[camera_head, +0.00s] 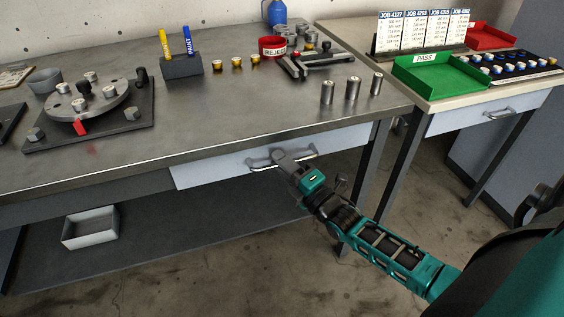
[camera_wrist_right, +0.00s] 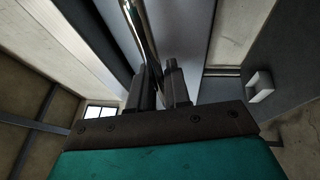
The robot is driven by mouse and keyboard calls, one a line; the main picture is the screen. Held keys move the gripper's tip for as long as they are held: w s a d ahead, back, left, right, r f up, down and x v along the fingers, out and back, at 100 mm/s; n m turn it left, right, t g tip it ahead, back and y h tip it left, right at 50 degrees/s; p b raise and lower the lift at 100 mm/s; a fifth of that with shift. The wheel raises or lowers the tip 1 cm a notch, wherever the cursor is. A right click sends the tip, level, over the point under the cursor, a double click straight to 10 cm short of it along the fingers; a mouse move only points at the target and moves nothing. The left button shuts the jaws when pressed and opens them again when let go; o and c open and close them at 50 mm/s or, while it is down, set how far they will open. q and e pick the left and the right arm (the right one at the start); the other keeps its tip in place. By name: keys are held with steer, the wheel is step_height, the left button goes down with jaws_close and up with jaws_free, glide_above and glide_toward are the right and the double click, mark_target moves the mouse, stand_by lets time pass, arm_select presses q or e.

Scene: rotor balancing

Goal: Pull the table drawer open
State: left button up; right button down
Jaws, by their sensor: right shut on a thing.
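The table drawer (camera_head: 215,169) has a pale front under the grey metal tabletop (camera_head: 200,130). Its front looks close to the table's edge; I cannot tell whether it is slightly out. A curved metal drawer handle (camera_head: 262,167) is on it. My right gripper (camera_head: 280,158) is at the handle and shut on it. In the right wrist view the handle (camera_wrist_right: 138,25) runs down between the two dark fingers (camera_wrist_right: 158,88). The fingers hide part of the handle. My left gripper is not in view.
A white box (camera_head: 90,228) sits on the lower shelf. A second table with a green tray (camera_head: 443,77) stands at right. The floor before the drawer is clear.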

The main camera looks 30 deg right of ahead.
arm_select(q)
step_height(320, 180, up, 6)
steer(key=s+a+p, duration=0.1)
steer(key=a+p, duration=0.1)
steer(key=p, duration=0.7)
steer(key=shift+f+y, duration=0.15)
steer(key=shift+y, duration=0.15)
arm_select(e)
steer(key=s+a, duration=0.3)
steer(key=s, duration=0.9)
steer(key=s+a, duration=0.3)
steer(key=s, duration=1)
steer(key=shift+s, duration=0.3)
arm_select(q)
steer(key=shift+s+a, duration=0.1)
arm_select(e)
steer(key=shift+a, duration=0.1)
steer(key=c, duration=1.2)
jaws_free()
steer(key=shift+o, duration=0.2)
